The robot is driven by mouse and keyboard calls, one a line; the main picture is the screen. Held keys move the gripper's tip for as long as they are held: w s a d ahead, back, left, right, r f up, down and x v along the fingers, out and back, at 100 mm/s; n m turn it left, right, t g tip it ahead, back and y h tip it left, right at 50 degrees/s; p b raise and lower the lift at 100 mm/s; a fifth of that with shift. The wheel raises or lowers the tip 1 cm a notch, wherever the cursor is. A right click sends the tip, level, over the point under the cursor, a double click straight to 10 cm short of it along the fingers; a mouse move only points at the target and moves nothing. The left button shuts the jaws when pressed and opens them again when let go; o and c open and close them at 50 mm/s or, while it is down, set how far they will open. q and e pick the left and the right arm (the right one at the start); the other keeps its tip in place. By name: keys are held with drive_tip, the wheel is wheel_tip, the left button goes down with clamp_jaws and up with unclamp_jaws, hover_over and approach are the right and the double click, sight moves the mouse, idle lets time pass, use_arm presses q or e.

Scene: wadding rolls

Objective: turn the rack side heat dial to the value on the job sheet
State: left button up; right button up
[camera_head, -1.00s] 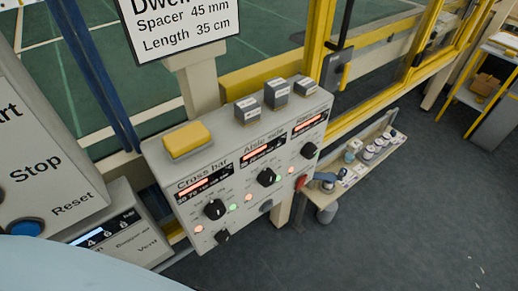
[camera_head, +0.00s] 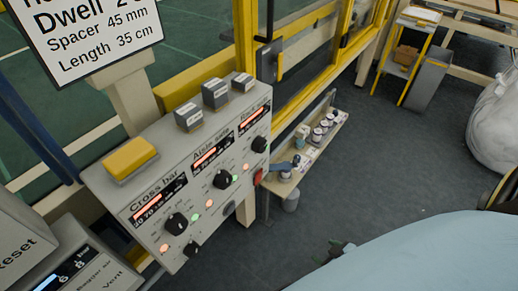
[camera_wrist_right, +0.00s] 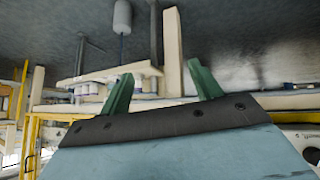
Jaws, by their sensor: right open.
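The grey control panel (camera_head: 208,165) carries three black dials under red-lit displays. The left one reads Cross bar, the middle one Aisle side; the right label is too small to read surely. The right dial (camera_head: 259,145), at the panel's far right, is the rack side one by position; its pointer setting is unreadable. The job sheet sign (camera_head: 90,35) shows Spacer 45 mm and Length 35 cm; its top is cut off. My right gripper (camera_head: 337,250) is low, right of the panel and apart from it. Its green fingers are open and empty in the right wrist view (camera_wrist_right: 162,88). My left gripper is out of view.
A yellow button (camera_head: 130,158) and several grey blocks sit on the panel's top. A red switch (camera_head: 258,177) is below the right dial. A low shelf (camera_head: 283,186) with small containers stands behind. Floor between panel and my right arm is clear.

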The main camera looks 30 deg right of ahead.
drive_tip(key=w+d+r+n+t+y, duration=0.1)
drive_tip(key=w+r+t, duration=0.1)
drive_tip(key=w+r, duration=0.4)
drive_tip(key=w+d+r+t+y, duration=0.1)
drive_tip(key=w+r+t, duration=0.25)
drive_tip(key=r, duration=0.45)
drive_tip(key=n+t+y, duration=0.3)
drive_tip(key=y, duration=0.2)
approach(264, 148)
drive_tip(key=shift+m, duration=0.3)
drive_tip(key=b+x, duration=0.2)
drive_tip(key=x, duration=0.5)
drive_tip(key=shift+w+a+r, duration=0.15)
drive_tip(key=shift+w+a, duration=0.05)
drive_tip(key=shift+w, duration=0.15)
drive_tip(key=shift+x, duration=0.85)
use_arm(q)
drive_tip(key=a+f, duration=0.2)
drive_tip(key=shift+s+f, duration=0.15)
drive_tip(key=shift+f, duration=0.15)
use_arm(e)
drive_tip(key=c, duration=1)
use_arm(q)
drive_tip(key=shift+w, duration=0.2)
use_arm(e)
drive_tip(key=shift+o, duration=0.2)
